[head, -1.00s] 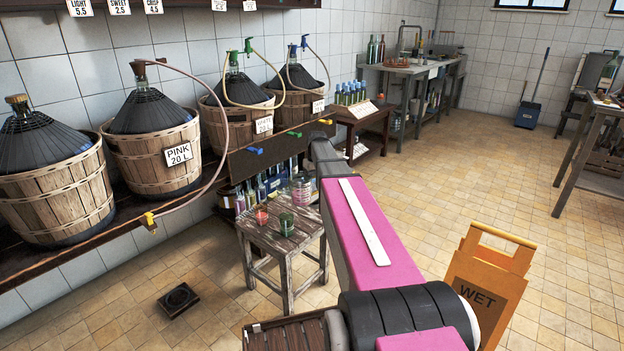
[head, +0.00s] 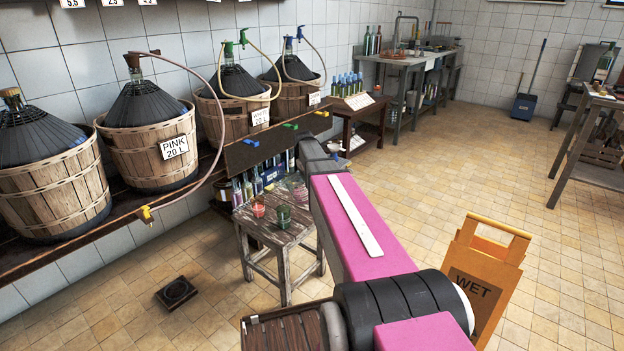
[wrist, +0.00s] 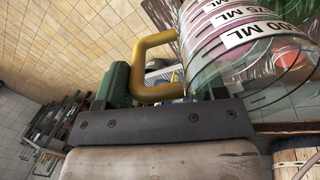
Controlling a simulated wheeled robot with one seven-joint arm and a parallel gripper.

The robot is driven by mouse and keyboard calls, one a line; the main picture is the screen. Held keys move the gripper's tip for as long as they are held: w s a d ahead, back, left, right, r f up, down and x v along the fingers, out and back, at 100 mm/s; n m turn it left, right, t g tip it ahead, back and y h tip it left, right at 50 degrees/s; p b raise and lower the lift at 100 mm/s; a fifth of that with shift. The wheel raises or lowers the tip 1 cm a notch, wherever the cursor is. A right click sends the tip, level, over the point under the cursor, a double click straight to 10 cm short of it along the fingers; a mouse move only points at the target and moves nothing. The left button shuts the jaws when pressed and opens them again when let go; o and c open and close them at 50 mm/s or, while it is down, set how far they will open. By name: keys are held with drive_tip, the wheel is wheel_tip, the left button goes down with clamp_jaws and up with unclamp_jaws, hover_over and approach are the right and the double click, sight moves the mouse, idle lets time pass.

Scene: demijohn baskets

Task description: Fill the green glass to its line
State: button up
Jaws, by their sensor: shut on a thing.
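The green glass (head: 283,216) stands upright on the wooden stool (head: 284,239), to the right of a red glass (head: 258,208). Its line and contents are too small to make out. A clear measuring jug (head: 296,187) with ML labels shows just behind and above the glasses, partly hidden by my arm. In the wrist view the jug (wrist: 240,37) is tilted and close, with its yellow handle (wrist: 146,55) between the green fingers of my gripper (wrist: 160,88), which is shut on it.
Basketed demijohns, one labelled PINK 20 L (head: 150,128), line the left shelf, with hoses and coloured taps (head: 147,214) at its edge. Several bottles (head: 258,182) stand behind the stool. An orange WET sign (head: 486,270) stands right of my arm. The tiled floor beyond is open.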

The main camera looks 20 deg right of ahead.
drive_tip(key=shift+a+f+h, duration=0.15)
drive_tip(key=shift+f+h, duration=0.55)
drive_tip(key=shift+f, duration=0.05)
drive_tip(key=h, duration=0.1)
drive_tip(key=f+t+h, duration=0.1)
drive_tip(key=shift+s+a+h, duration=0.1)
drive_tip(key=shift+a+h, duration=0.2)
drive_tip(key=shift+a, duration=0.1)
drive_tip(key=h, duration=0.1)
drive_tip(key=a+h, duration=0.1)
drive_tip(key=shift+s+a+r+t+h, duration=0.15)
drive_tip(key=shift+r+t+h, duration=0.15)
drive_tip(key=shift+r, duration=0.05)
drive_tip(key=shift+s+a+r+h, duration=0.15)
drive_tip(key=shift+a+r+h, duration=0.5)
drive_tip(key=shift+h, duration=0.35)
drive_tip(key=shift+a+r, duration=0.25)
drive_tip(key=shift+r, duration=0.1)
idle(3.8)
drive_tip(key=shift+d+f+y, duration=0.4)
drive_tip(key=shift+d+f, duration=0.15)
idle(0.4)
